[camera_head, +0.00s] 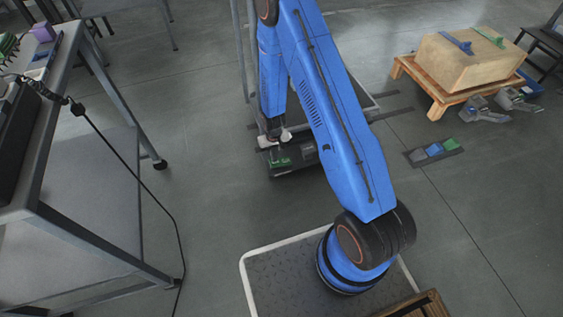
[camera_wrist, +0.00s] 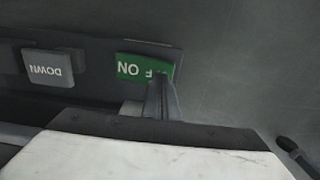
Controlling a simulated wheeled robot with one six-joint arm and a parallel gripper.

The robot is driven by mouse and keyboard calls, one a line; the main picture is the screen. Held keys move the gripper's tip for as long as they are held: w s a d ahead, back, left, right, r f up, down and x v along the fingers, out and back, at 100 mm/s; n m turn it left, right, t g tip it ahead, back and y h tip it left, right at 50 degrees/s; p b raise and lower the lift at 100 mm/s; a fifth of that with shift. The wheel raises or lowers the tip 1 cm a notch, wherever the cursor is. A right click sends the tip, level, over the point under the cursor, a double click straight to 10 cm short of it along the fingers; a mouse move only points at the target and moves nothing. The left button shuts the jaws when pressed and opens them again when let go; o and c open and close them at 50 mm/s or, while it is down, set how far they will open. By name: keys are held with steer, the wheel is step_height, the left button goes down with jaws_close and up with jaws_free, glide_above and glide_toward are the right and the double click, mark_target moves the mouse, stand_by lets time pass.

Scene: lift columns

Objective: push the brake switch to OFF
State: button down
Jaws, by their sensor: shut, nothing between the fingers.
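The green brake switch (camera_wrist: 134,67) sits at the end of a dark panel in the wrist view, its lettering upside down. ON reads on its left half; part of an F shows on the right half, where my fingers cover the rest. My gripper (camera_wrist: 161,82) is shut and empty, its thin fingertips over the right half of the switch. They look to be at or very near its face; whether they press it I cannot tell. In the head view the green switch (camera_head: 280,162) shows small below my gripper (camera_head: 277,146), at the foot of my blue arm.
A grey DOWN button (camera_wrist: 48,68) sits left of the switch on the same panel. In the head view, a metal table (camera_head: 85,175) with a hanging black cable stands left.

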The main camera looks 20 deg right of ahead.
steer(key=shift+f, duration=1)
stand_by(0.8)
steer(key=shift+r, duration=3.55)
